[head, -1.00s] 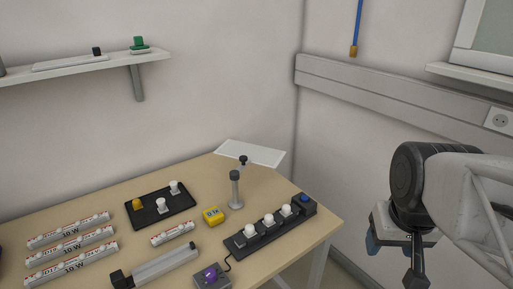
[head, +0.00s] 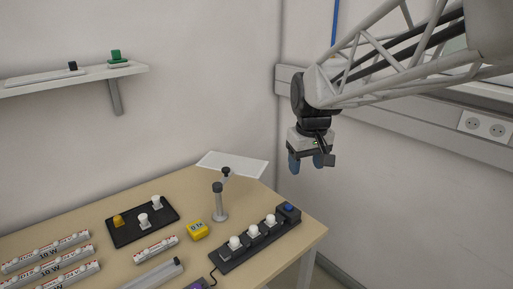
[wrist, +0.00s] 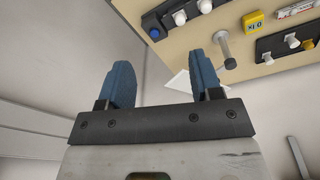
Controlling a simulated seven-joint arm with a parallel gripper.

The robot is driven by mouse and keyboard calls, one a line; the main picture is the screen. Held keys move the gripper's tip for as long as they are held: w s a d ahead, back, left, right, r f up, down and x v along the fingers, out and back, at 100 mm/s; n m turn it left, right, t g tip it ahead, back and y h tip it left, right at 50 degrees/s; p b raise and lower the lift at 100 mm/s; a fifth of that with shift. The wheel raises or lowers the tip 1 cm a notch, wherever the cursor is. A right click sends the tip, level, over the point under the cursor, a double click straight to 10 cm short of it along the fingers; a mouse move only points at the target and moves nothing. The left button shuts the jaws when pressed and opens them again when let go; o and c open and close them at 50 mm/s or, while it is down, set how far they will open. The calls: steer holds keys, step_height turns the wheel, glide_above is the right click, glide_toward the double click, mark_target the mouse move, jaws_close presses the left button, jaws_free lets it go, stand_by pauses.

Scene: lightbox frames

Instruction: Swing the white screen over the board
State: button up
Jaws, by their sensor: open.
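The white screen (head: 240,166) is a thin flat panel at the table's back corner, swung out past the edge. A black knob (head: 226,171) stands at its near edge, close to a grey post (head: 219,205) with a dark top. In the wrist view the screen (wrist: 179,84) is partly hidden by a finger. The long black board (head: 262,243), with white bulbs and a blue button (head: 288,208), lies right of the post, uncovered. My gripper (head: 309,163) is open and empty, in the air right of the screen; its blue fingers (wrist: 161,70) show apart in the wrist view.
A black plate (head: 128,231) with white and yellow bulbs lies left of the post. A yellow block (head: 197,231) sits between them. White tubes (head: 45,253) lie at the front left. A shelf (head: 80,75) hangs on the left wall.

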steer(key=w+a+f+n, duration=0.3)
steer(key=w+a, duration=0.8)
steer(key=w, duration=0.1)
steer(key=n+g, duration=0.1)
steer(key=n, duration=0.2)
glide_above(226, 168)
step_height(226, 168, down, 6)
steer(key=shift+f, duration=0.15)
steer(key=shift+f, duration=3.8)
jaws_close()
